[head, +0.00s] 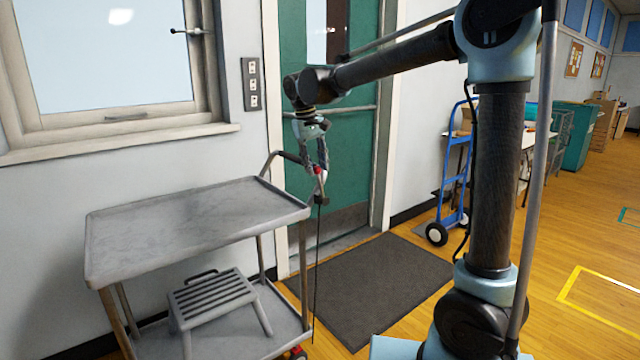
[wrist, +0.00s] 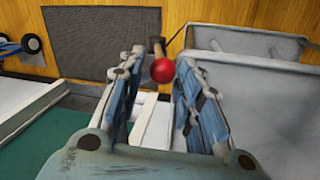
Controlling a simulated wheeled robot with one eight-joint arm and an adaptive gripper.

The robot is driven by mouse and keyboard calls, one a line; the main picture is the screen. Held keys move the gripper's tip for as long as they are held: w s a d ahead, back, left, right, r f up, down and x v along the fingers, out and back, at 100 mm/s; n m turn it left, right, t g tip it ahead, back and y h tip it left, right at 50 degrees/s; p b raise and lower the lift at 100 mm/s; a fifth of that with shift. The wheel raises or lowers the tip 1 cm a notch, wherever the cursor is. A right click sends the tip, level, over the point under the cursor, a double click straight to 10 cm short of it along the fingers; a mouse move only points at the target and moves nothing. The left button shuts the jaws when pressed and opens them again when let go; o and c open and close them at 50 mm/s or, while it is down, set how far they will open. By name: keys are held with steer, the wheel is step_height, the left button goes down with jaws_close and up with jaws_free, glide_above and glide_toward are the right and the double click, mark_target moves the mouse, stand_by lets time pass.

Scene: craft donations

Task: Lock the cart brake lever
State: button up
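The grey metal cart (head: 190,222) stands under the window. Its top also shows at the right of the wrist view (wrist: 265,90). A brake lever with a red knob (head: 318,170) stands at the cart's right end, beside its push handle (head: 285,157). A thin dark rod runs down from the lever toward a red-marked caster (head: 298,352). Contact with the knob cannot be told.
A grey step stool (head: 212,297) sits on the cart's lower shelf. A green door (head: 345,150) is behind my gripper. A dark mat (head: 370,285) covers the floor to the right, largely clear. A blue hand truck (head: 458,165) stands by the wall.

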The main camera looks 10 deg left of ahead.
mark_target(319, 181)
steer(key=shift+w+d+f, duration=0.15)
steer(key=shift+f, duration=0.9)
steer(key=shift+w+d+f, duration=0.1)
steer(key=shift+d+f, duration=0.1)
steer(key=shift+f, duration=0.8)
steer(key=shift+w+d+f, duration=0.15)
steer(key=shift+f, duration=0.9)
steer(key=shift+c, duration=0.4)
